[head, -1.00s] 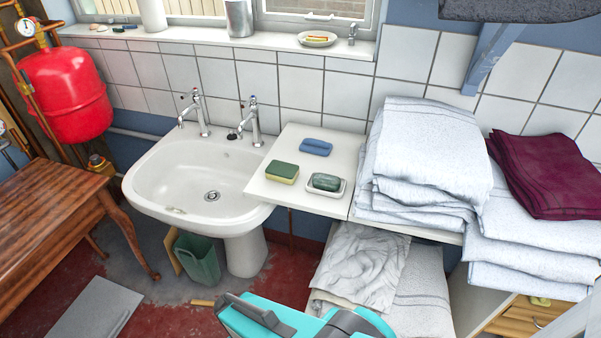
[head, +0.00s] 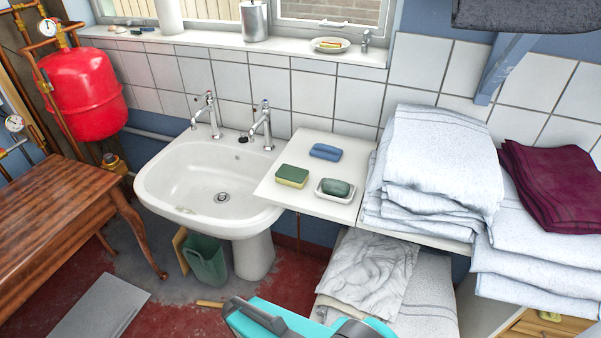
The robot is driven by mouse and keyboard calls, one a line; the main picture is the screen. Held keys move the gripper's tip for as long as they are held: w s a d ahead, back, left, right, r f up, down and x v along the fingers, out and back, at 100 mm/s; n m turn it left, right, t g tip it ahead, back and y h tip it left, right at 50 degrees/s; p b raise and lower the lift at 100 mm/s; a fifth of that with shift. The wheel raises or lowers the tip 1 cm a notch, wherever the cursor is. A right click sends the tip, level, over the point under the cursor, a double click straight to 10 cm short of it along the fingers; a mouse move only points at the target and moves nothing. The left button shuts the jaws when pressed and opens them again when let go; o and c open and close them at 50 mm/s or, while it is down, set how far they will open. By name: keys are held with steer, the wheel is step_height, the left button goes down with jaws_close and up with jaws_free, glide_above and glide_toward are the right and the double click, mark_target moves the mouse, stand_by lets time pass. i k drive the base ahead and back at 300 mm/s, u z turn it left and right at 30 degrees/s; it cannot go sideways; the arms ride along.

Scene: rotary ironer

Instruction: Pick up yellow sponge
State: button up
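A yellow sponge (head: 291,180) with a dark green top layer lies flat on the white shelf (head: 310,140) just right of the sink. Behind it on the shelf lies a blue sponge-like block (head: 325,152). To its right a dark green soap bar (head: 335,187) sits in a white dish. A teal and dark grey part of my arm shows at the bottom edge, below and in front of the shelf. My gripper's fingertips cannot be made out. Nothing covers the sponge.
The white sink (head: 205,180) with two taps stands left of the shelf. Stacked white towels (head: 435,165) and a maroon cloth (head: 555,185) fill the right. A green bin (head: 206,262) stands under the sink. A wooden table (head: 60,215) is at left. Red floor is partly open.

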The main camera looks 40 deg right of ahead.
mark_target(294, 177)
steer(key=u, duration=0.9)
steer(key=k, duration=0.1)
steer(key=z, duration=2.05)
steer(key=k, duration=1.5)
steer(key=u, duration=0.1)
steer(key=i, duration=1.65)
